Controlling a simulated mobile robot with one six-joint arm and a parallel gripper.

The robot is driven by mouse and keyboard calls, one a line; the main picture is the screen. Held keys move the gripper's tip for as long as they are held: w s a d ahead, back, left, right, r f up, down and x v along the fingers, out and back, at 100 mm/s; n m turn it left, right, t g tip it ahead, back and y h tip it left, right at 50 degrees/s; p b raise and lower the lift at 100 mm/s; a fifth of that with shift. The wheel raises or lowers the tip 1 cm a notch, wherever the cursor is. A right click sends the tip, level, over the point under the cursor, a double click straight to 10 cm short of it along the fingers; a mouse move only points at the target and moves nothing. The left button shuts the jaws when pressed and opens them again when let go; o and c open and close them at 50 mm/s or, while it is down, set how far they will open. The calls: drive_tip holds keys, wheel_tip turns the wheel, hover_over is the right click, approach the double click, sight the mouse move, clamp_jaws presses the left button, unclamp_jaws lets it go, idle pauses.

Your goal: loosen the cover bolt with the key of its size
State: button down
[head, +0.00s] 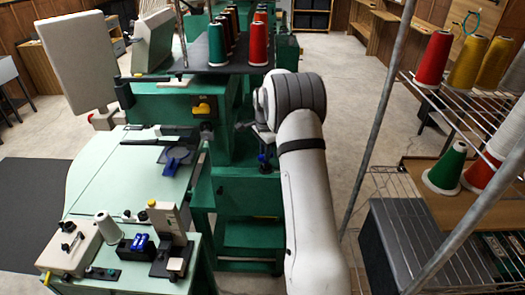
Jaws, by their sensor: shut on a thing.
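My gripper (262,137) is at the end of the white and grey arm, right of the green machine and beside its front. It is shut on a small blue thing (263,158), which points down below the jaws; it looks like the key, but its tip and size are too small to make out. I cannot make out the cover bolt.
A black block with blue pieces (138,243) and a white thread cone (107,227) stand on the front left table (110,285). A wire rack with coloured cones (435,58) and a metal pole (380,120) stand at right. Floor shows between arm and rack.

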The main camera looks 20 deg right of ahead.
drive_tip(key=n, duration=0.2)
drive_tip(key=shift+w+r+n, duration=0.1)
drive_tip(key=shift+w+n, duration=0.05)
drive_tip(key=shift+n, duration=0.25)
drive_tip(key=n, duration=0.3)
drive_tip(key=shift+d+r+n+b, duration=0.1)
drive_tip(key=shift+n+b, duration=0.3)
drive_tip(key=n, duration=0.5)
drive_tip(key=shift+n, duration=0.3)
drive_tip(key=shift+r+m, duration=0.2)
drive_tip(key=shift+m, duration=0.7)
drive_tip(key=shift+r+p, duration=1.55)
drive_tip(key=shift+r, duration=1.25)
